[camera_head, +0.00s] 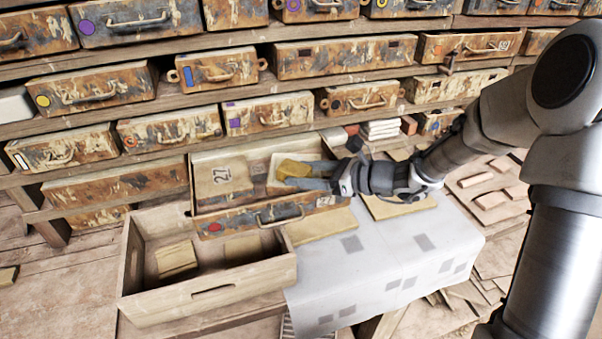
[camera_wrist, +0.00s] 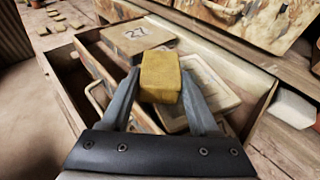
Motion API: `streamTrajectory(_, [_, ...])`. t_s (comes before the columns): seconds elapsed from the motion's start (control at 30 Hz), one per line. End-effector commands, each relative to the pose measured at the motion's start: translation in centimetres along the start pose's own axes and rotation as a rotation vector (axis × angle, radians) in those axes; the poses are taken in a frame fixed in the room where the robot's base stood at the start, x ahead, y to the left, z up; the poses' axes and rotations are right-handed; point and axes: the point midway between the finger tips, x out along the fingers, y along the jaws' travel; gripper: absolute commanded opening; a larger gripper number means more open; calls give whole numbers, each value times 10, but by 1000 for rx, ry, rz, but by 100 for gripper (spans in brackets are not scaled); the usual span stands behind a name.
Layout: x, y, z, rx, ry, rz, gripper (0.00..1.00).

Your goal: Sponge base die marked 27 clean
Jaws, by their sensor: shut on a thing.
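My gripper (camera_head: 300,180) is shut on a yellow-brown sponge (camera_head: 296,168). In the wrist view the sponge (camera_wrist: 160,77) sits between the two fingertips (camera_wrist: 160,90). The base die marked 27 (camera_head: 222,174) lies in the open drawer (camera_head: 266,222), to the left of the sponge; its number faces up. It also shows in the wrist view (camera_wrist: 158,38), beyond the sponge. A pale framed slab (camera_wrist: 200,92) lies in the same drawer below the sponge, partly hidden by the sponge and my fingers. I cannot tell whether the sponge touches it.
A wooden crate (camera_head: 207,294) with a few tan blocks stands in front of the drawer. A white cloth with grey squares (camera_head: 400,262) covers the table to the right. Shelves of worn drawers (camera_head: 345,58) rise behind. Tiles (camera_head: 476,180) lie at the right.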

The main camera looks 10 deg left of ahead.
Motion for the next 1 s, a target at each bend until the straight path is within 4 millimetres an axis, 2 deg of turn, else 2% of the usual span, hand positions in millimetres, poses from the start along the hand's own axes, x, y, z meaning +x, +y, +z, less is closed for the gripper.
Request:
streamTrajectory(0.53, [-22, -24, -6, -1, 0, -2, 13])
streamTrajectory(1.0, [-25, -27, -7, -1, -1, 0, 13])
